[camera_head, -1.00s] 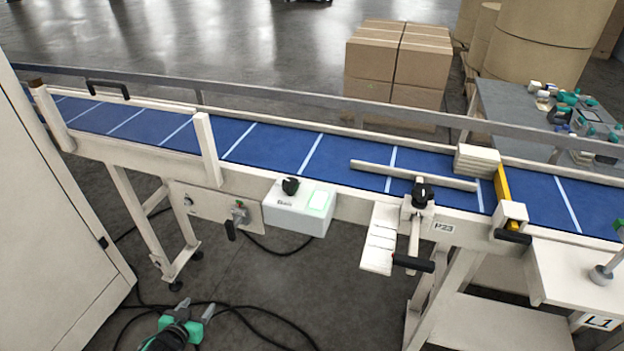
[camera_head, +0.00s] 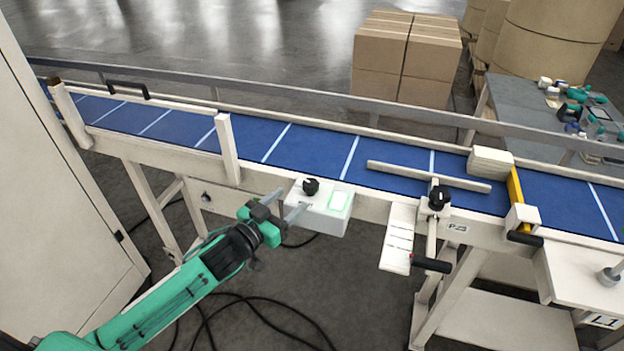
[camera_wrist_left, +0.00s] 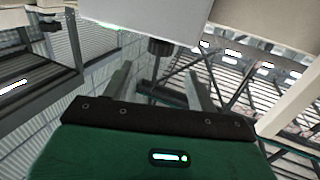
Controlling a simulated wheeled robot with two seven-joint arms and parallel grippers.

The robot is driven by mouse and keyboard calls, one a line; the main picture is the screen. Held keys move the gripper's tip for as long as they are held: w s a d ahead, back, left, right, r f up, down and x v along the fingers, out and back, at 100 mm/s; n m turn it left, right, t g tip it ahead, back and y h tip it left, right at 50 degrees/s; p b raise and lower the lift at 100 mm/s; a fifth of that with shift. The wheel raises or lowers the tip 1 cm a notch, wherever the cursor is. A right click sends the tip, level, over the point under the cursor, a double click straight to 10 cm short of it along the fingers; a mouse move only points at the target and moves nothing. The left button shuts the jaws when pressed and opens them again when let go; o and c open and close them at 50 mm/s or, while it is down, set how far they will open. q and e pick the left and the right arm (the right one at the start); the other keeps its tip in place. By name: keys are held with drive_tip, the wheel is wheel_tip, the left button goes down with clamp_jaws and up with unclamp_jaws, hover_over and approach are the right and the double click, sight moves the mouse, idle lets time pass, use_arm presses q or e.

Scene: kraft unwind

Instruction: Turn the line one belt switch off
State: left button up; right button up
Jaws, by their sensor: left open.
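A white control box (camera_head: 322,222) hangs on the front side of the conveyor, with a black rotary knob (camera_head: 311,186) and a lit pale green panel (camera_head: 338,201) on its top. My left gripper (camera_head: 289,203) is open and empty at the box's left side, its fingers pointing right toward the box. I cannot tell whether a finger touches the box. In the left wrist view, the box (camera_wrist_left: 150,22) fills the top and a black knob (camera_wrist_left: 160,47) shows ahead, between and beyond the open fingers (camera_wrist_left: 160,78). My right gripper is not in view.
The blue belt (camera_head: 320,155) runs behind the box. A black-handled clamp (camera_head: 432,264) and white plate (camera_head: 398,240) project to the right of it. A white cabinet (camera_head: 60,220) stands at left. Cables (camera_head: 265,310) lie on the floor.

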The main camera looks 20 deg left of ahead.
sight(308, 185)
use_arm(q)
drive_tip(key=p+x, duration=0.2)
drive_tip(key=x, duration=0.6)
drive_tip(key=shift+r, duration=0.1)
drive_tip(key=shift+w+d, duration=0.2)
drive_tip(key=shift+w, duration=0.35)
drive_tip(key=c, duration=0.9)
drive_tip(key=shift+p, duration=0.3)
drive_tip(key=shift+c, duration=0.2)
